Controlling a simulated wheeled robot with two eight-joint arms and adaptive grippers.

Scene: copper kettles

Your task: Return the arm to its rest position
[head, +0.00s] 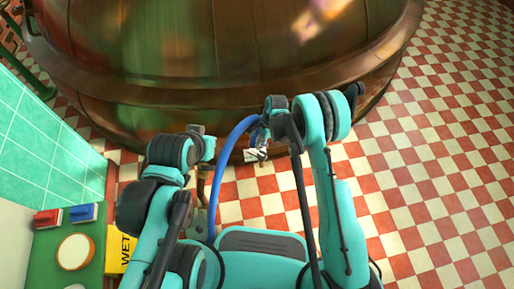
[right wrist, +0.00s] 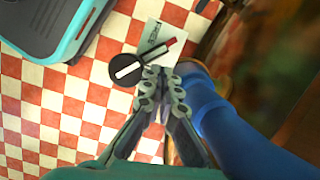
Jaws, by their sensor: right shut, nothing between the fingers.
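My right arm reaches forward at the front of the copper kettle (head: 215,60) in the head view. My right gripper (head: 262,143) is small there, beside a blue hose (head: 218,185) and a white card (head: 256,155). In the right wrist view the right gripper (right wrist: 157,76) is shut with nothing between its fingers. Its tips are just below a black disc with a white bar (right wrist: 127,70) and the white card with dark lettering (right wrist: 160,42). The blue hose passes close to its right. My left arm is folded at the left; its gripper cannot be made out clearly.
A green table (head: 50,245) at the lower left bears a red block (head: 47,219), a blue block (head: 83,213) and a round pale-topped item (head: 75,251). A yellow WET sign (head: 119,250) stands beside it. Red-and-white checkered floor (head: 440,190) is clear at the right.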

